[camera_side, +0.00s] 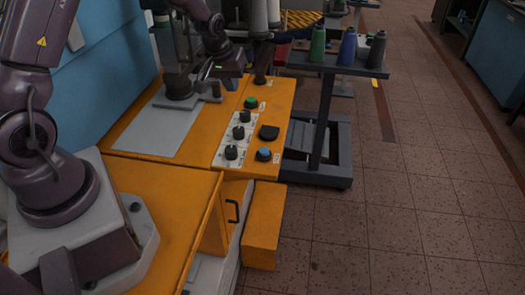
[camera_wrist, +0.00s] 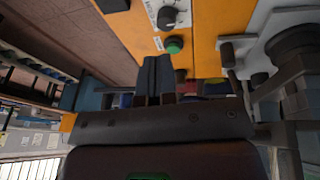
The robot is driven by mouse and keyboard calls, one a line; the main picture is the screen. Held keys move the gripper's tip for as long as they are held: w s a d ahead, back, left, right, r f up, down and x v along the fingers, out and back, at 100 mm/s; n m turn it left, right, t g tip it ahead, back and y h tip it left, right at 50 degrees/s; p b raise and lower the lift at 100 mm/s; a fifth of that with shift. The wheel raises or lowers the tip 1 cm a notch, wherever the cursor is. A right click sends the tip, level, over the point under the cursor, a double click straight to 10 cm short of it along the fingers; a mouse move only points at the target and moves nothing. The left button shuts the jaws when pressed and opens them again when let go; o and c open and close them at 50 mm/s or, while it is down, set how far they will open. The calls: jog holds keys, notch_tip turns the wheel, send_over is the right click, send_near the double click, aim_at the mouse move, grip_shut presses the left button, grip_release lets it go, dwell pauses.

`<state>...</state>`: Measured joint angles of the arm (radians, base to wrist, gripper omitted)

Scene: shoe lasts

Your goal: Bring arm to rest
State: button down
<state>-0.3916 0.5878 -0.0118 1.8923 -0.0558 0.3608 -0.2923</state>
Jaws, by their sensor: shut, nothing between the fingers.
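My gripper shows in the wrist view with its two short dark fingers (camera_wrist: 157,98) close together and nothing between them. In the side view, the end of my arm is at the top centre, above the back of the orange machine top (camera_side: 190,135). Its fingertips are hard to make out there against the dark background. The green button (camera_side: 251,102) lies below and to the right of the arm's end. It also shows in the wrist view (camera_wrist: 174,45), beyond the fingers. I see no contact between my gripper and the panel.
A dark clamp-like fixture (camera_side: 179,84) stands on the grey plate (camera_side: 160,130), left of my arm's end. A white panel (camera_side: 236,137) carries black knobs, with a blue button (camera_side: 264,155) beside it. Thread cones (camera_side: 347,46) stand on a rack at right. The tiled floor (camera_side: 400,210) is clear.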

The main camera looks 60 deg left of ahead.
jog(key=s+d+r+m+t, duration=0.1)
jog(key=s+d+r+m, duration=0.3)
jog(key=s+d+r, duration=0.4)
jog(key=s+d+r+m+t+h, duration=0.1)
jog(key=s+d+r+m, duration=0.3)
jog(key=s+d+r, duration=0.4)
jog(key=s+r, duration=0.5)
jog(key=s, duration=0.1)
jog(key=shift+d, duration=0.1)
dwell(0.8)
